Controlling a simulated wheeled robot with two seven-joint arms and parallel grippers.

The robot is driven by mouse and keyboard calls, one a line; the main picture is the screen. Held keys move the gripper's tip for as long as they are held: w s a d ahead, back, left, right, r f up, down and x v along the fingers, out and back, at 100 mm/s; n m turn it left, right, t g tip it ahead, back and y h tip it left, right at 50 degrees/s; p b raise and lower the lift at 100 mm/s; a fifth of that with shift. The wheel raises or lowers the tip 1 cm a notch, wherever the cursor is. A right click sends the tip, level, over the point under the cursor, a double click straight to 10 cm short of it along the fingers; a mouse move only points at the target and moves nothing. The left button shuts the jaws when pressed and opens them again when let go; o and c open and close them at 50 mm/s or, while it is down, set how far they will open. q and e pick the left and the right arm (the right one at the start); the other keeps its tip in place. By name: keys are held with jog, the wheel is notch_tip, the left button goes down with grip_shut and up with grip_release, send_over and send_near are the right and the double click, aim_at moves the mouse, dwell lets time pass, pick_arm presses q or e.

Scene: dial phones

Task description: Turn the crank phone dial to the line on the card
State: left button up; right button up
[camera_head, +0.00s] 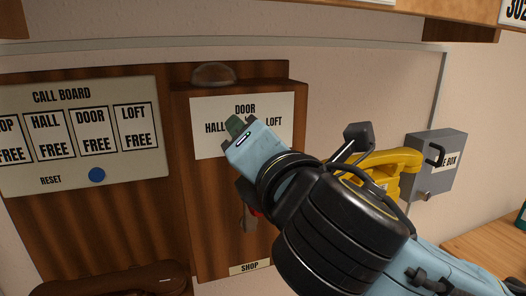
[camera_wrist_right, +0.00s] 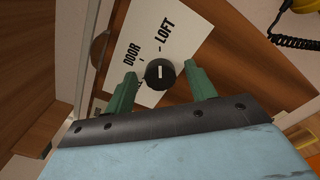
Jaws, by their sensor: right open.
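The wooden crank phone (camera_head: 205,225) is on the wall, with a white card (camera_head: 210,108) on its front. The card reads DOOR at the top, HALL at left and LOFT at right; a SHOP label (camera_head: 250,267) is below. The dial is hidden behind my right gripper (camera_head: 236,126) in the head view. In the right wrist view the black round dial (camera_wrist_right: 160,73) carries a short white mark, near the DOOR and LOFT words. My right gripper (camera_wrist_right: 163,80) is open, its green fingers on either side of the dial. I cannot tell whether they touch it.
A call board (camera_head: 80,135) at left shows HALL, DOOR and LOFT as FREE, with a blue reset button (camera_head: 97,175). A yellow phone (camera_head: 395,162) and grey box (camera_head: 436,165) are at right. A dark brown object (camera_head: 125,280) is at the lower left.

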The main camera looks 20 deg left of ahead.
pick_arm(q)
jog(key=a+f+b, duration=0.4)
jog(key=f+b, duration=0.4)
jog(key=b, duration=0.1)
jog(key=shift+s+a+f+m+y+b, duration=0.3)
jog(key=shift+s+a+b, duration=0.05)
jog(key=shift+a, duration=0.05)
pick_arm(e)
jog(key=v, duration=1.4)
jog(key=shift+w+d, duration=0.2)
jog(key=shift+d, duration=0.2)
